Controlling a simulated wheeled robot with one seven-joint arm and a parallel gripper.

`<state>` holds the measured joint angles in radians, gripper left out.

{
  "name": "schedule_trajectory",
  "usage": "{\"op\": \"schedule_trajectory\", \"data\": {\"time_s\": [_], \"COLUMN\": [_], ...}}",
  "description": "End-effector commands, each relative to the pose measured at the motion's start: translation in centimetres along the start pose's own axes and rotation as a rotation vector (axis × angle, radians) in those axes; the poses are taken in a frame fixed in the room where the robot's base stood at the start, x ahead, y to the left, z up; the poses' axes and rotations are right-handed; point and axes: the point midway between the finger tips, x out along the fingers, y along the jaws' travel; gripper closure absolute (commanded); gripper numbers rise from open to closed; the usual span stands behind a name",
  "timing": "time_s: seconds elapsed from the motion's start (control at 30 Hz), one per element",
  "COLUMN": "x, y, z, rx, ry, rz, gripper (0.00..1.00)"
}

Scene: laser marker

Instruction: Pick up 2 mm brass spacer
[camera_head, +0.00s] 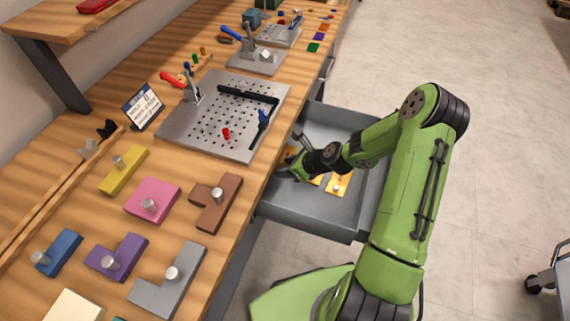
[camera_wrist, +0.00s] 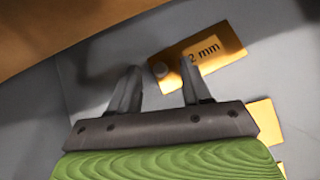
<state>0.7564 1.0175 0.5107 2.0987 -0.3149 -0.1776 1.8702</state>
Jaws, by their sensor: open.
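The 2 mm brass spacer (camera_wrist: 215,52) is a flat gold plate marked "2 mm" with a small round knob at its left end. It lies on the grey drawer floor in the wrist view. My gripper (camera_wrist: 162,72) is open and empty, its two fingers pointing towards the knob end, one to each side of the knob in the picture. The height gap cannot be told. In the head view my gripper (camera_head: 290,168) is over the left part of the open drawer, by the bench edge. The "2 mm" mark cannot be read there.
The open grey drawer (camera_head: 333,222) holds other brass plates (camera_head: 338,185); one (camera_wrist: 265,122) also shows in the wrist view. The wooden bench (camera_head: 240,205) overhangs beside my gripper. On it are a perforated plate (camera_head: 180,138) and several coloured knobbed blocks (camera_head: 152,198).

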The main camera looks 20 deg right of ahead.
Motion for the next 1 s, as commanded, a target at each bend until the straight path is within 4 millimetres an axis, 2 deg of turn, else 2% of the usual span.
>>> {"op": "schedule_trajectory", "data": {"time_s": [0.03,0.07,0.27,0.57,0.87,1.0], "x": [1.0,1.3,1.2,1.1,1.1,0.3], "y": [0.1,0.1,0.0,0.0,0.0,0.0], "z": [-0.2,-0.2,0.0,0.0,0.0,0.1], "rx": [-0.002,-0.001,0.0,-0.001,-0.001,-0.001], "ry": [0.0,0.0,0.001,0.001,0.0,0.0], "rz": [0.002,0.001,-0.001,-0.001,-0.001,-0.001], "gripper": [0.52,0.52,0.54,0.99,1.0,1.0]}}
